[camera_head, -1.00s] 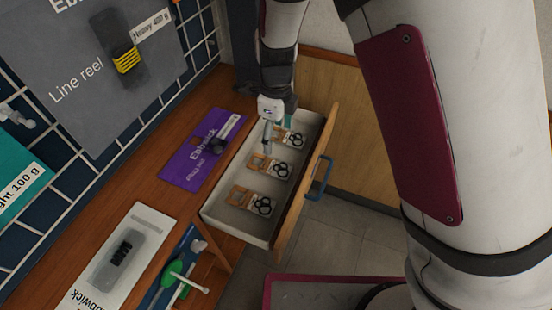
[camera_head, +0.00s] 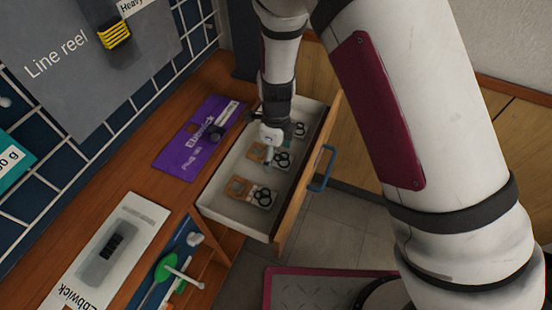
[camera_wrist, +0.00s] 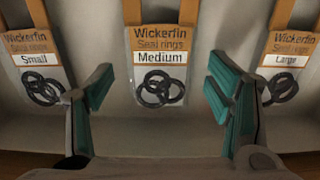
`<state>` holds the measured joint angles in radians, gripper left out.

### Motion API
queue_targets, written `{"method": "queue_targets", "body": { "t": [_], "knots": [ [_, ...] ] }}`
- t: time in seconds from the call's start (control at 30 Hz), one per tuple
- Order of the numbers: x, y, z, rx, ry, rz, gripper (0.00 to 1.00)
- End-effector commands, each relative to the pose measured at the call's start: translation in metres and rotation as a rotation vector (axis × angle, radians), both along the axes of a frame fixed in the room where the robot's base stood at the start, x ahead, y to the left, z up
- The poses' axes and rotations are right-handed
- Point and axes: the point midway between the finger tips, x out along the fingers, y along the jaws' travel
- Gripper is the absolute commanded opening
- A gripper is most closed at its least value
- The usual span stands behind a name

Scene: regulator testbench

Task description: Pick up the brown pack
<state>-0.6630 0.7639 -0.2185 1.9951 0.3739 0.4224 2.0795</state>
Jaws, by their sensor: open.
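Three packs with brown cards and black rings lie in a row in the open drawer (camera_head: 222,200). In the wrist view they read "Wickerfin Seal rings": Small (camera_wrist: 38,62) at left, Medium (camera_wrist: 160,62) in the middle, Large (camera_wrist: 291,62) at right. In the head view, the near pack (camera_head: 250,192) is fully seen; the middle and far packs are partly covered by my gripper. My gripper (camera_wrist: 160,85) is open and empty, with its teal-padded fingers on either side of the Medium pack's lower part. In the head view my gripper (camera_head: 269,158) is low over the middle pack.
The drawer's walls and wooden front with a blue handle (camera_head: 322,168) stand close around the packs. Below, an open compartment holds a green tool (camera_head: 165,268).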

Motion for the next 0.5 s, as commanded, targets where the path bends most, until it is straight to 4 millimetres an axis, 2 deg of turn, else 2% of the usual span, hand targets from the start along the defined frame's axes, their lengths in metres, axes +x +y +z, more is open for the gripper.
{"method": "queue_targets", "body": {
  "t": [0.23,0.27,0.43,0.5],
  "knots": [
    [0.0007,0.0001,-0.0043,0.001,-0.003,0.0,0.73],
    [0.0006,0.0002,-0.0042,0.001,-0.003,0.0,0.71],
    [0.0006,0.0002,-0.0041,0.001,-0.001,0.0,0.33],
    [0.0005,0.0002,-0.0042,0.001,-0.001,0.0,0.3]
  ]
}}
